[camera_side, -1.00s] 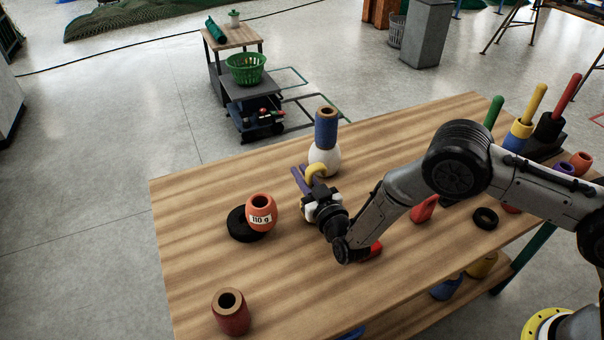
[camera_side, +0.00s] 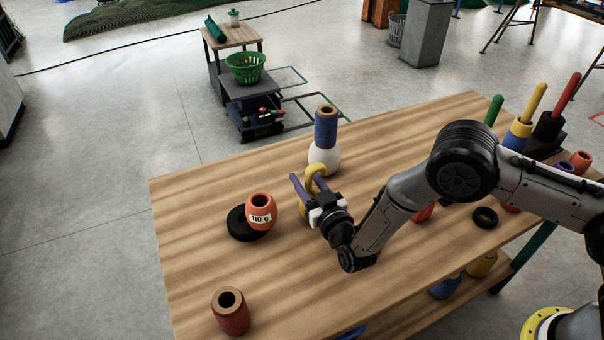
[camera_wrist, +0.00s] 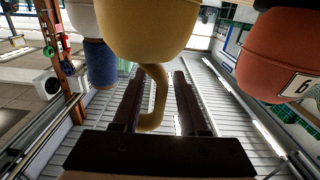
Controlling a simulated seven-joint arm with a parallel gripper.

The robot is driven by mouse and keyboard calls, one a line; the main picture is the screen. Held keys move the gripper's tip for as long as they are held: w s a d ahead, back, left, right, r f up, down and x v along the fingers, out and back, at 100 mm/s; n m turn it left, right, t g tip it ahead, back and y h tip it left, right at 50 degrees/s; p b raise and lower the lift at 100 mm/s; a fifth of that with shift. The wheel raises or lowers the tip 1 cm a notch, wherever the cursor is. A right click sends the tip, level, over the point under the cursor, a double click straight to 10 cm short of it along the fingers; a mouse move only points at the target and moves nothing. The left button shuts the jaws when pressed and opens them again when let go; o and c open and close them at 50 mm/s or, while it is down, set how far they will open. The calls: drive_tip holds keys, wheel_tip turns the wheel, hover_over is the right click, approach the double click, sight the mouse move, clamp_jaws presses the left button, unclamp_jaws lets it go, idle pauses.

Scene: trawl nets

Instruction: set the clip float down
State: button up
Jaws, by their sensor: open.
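The clip float is a yellow float with a curved yellow hook (camera_side: 316,172), standing on the wooden table (camera_side: 205,200) near its middle. My gripper (camera_side: 303,180) is open, with its purple fingers at the hook. In the wrist view the yellow body (camera_wrist: 145,28) fills the upper middle, and the hook (camera_wrist: 156,92) lies between the two spread fingers, with gaps visible beside it. Most of the float's body is hidden behind my gripper in the side view. Its base is only partly visible there.
A blue-and-white float (camera_side: 325,135) stands just behind the clip float. A dark red float (camera_side: 230,312) is near the front left. A black ring (camera_side: 485,217) lies right.

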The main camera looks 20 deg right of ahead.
drive_tip(key=s, duration=1)
drive_tip(key=w+d+r+m+g+y, duration=0.1)
drive_tip(key=w+d+r+g+y, duration=0.2)
drive_tip(key=r, duration=0.6)
drive_tip(key=s+d+r+g, duration=0.3)
drive_tip(key=s+d+r, duration=0.15)
drive_tip(key=r, duration=0.35)
drive_tip(key=s+d+g+h, duration=0.1)
drive_tip(key=s+d+g, duration=0.1)
drive_tip(key=s+d, duration=0.3)
drive_tip(key=s+d+r+g+h, duration=0.1)
drive_tip(key=s+d, duration=0.5)
drive_tip(key=s, duration=0.7)
drive_tip(key=s+d+r+g+h, duration=0.1)
drive_tip(key=s+d+g, duration=0.2)
drive_tip(key=s, duration=0.6)
drive_tip(key=shift+d+n, duration=0.4)
drive_tip(key=shift+d, duration=0.75)
drive_tip(key=shift+w, duration=0.1)
